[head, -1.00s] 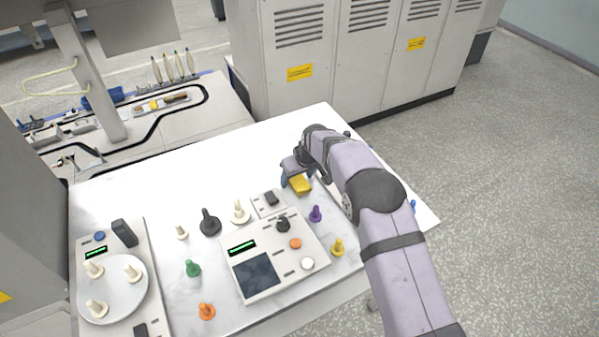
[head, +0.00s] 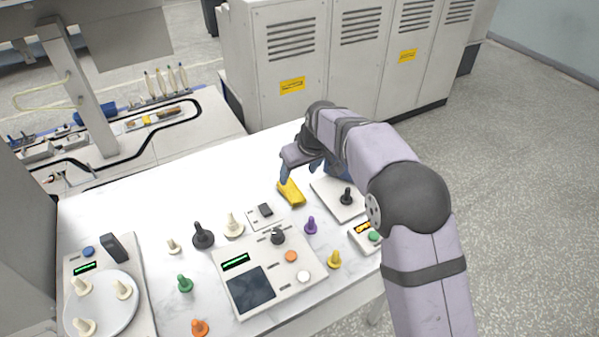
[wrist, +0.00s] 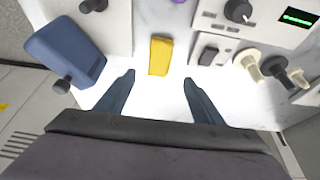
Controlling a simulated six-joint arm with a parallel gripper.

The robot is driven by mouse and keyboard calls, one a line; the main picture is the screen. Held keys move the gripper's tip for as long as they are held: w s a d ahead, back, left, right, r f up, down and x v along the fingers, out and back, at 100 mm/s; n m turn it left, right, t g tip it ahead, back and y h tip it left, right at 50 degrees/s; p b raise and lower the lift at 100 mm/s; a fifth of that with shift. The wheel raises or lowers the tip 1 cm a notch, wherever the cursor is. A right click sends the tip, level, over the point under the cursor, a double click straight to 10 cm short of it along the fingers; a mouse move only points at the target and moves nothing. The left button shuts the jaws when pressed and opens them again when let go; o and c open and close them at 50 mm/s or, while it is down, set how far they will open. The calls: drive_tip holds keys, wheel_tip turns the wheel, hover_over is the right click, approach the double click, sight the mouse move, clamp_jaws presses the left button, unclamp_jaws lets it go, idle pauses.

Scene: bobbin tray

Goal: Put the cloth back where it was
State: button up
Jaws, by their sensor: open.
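The yellow cloth (head: 291,192) lies folded on the white table, behind the purple peg and left of a white plate with a black knob. It also shows in the wrist view (wrist: 160,56), centred ahead of the fingers. My gripper (wrist: 158,92) is open and empty, its two blue fingertips apart on either side of the cloth's near end. In the head view my gripper (head: 284,172) is just above and behind the cloth; its far finger is hard to make out there.
A blue block-like object (wrist: 66,52) stands close left of the fingers in the wrist view. A control panel (head: 268,268), a small switch box (head: 264,214), a purple peg (head: 310,226) and other coloured pegs crowd the front. The table's back left is clear.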

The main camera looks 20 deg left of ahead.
drive_tip(key=shift+s+d+r, duration=0.1)
drive_tip(key=shift+r, duration=0.15)
drive_tip(key=s+d+m+g+h, duration=0.15)
drive_tip(key=s+d, duration=0.35)
drive_tip(key=d, duration=0.5)
drive_tip(key=s+d+m+h, duration=0.1)
drive_tip(key=s+d+m, duration=0.3)
drive_tip(key=d, duration=0.6)
drive_tip(key=s+d+f+m+g, duration=0.1)
drive_tip(key=s+d+f, duration=0.1)
drive_tip(key=s+d, duration=0.4)
drive_tip(key=s+d+f+m, duration=0.2)
drive_tip(key=s+d, duration=0.5)
drive_tip(key=s, duration=0.7)
drive_tip(key=shift+s+g+h, duration=0.2)
drive_tip(key=shift+g+h, duration=0.15)
drive_tip(key=shift+m, duration=0.25)
